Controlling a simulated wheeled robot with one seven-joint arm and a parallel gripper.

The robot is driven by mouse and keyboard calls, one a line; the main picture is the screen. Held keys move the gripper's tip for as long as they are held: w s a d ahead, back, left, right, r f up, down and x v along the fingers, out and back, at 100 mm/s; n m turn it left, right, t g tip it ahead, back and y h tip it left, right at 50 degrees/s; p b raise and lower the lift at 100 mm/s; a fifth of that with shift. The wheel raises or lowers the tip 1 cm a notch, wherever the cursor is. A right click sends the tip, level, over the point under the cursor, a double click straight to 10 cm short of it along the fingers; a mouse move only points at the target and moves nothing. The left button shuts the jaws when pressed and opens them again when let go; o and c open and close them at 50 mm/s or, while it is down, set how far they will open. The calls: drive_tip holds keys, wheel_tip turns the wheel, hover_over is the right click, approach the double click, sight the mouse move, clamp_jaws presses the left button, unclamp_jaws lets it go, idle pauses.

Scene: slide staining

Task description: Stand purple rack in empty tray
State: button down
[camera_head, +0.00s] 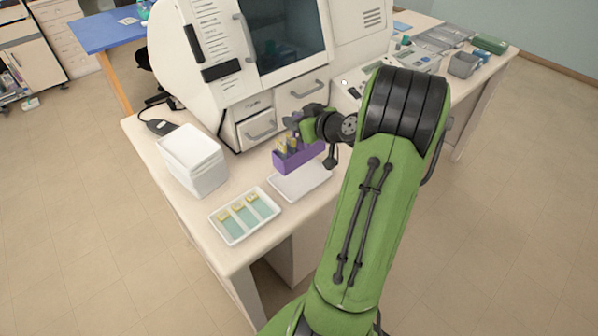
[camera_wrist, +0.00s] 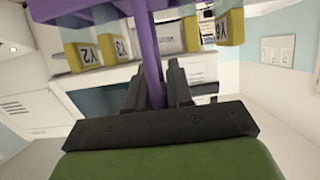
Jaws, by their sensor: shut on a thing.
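The purple rack (camera_head: 299,157) holds several slides with yellow labelled ends. My gripper (camera_head: 297,121) is shut on the rack's upright handle, and the rack hangs upright below it. In the wrist view the purple handle (camera_wrist: 151,60) runs between the fingers (camera_wrist: 152,88), with yellow slide ends around it. The empty white tray (camera_head: 300,182) lies on the bench just below and in front of the rack. The rack appears above the tray's back edge; whether it touches anything there I cannot tell.
A white tray with slides in it (camera_head: 244,216) lies to the left of the empty tray. The large white machine (camera_head: 250,60) with drawers rises close behind the rack.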

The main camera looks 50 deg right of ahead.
wheel_tip(320, 180, down, 8)
drive_tip(key=shift+w+d+f, duration=0.1)
drive_tip(key=shift+d, duration=0.05)
drive_tip(key=shift+f+b, duration=0.15)
drive_tip(key=shift+b, duration=0.3)
drive_tip(key=c, duration=1)
unclamp_jaws()
